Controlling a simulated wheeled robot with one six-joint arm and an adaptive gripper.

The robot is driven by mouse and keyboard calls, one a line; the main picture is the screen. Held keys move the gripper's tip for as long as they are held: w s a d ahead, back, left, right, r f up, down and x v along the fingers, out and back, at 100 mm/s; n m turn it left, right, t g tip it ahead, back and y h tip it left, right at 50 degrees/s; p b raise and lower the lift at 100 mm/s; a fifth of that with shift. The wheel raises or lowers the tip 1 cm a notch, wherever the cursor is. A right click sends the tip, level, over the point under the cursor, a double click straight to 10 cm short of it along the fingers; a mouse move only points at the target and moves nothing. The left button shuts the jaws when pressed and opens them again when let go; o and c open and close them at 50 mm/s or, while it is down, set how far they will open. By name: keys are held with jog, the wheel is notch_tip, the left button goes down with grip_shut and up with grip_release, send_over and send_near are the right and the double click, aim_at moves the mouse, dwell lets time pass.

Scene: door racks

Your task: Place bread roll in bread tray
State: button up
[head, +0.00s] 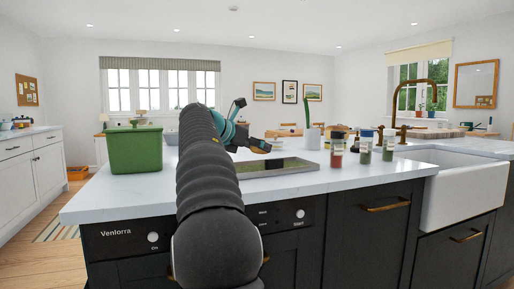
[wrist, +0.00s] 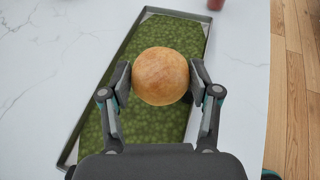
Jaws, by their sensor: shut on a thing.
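A round golden bread roll (wrist: 161,75) sits between the two fingers of my gripper (wrist: 160,80) in the wrist view. My gripper is shut on it. In the head view my gripper (head: 259,146) is at the far end of my arm, over the counter; the roll is hard to make out there. The bread tray (wrist: 107,63) is a shallow grey tray with a green patterned bottom. It lies below the roll in the wrist view; the gap between them cannot be judged. The tray also shows on the counter in the head view (head: 285,171), partly hidden by my arm.
Several spice jars (head: 364,147) stand right of the tray, near a white pot (head: 312,139). A green bin (head: 136,150) stands on the counter's left. A sink (head: 455,185) with a brass tap (head: 410,100) is at the right. The front strip of white counter is clear.

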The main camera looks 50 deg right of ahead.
jog(key=shift+f, duration=0.55)
jog(key=o, duration=0.8)
jog(key=shift+o, duration=0.2)
jog(key=shift+r, duration=0.1)
jog(key=shift+r, duration=0.2)
jog(key=p+v, duration=0.1)
jog(key=v, duration=1.1)
jog(key=shift+r, duration=0.35)
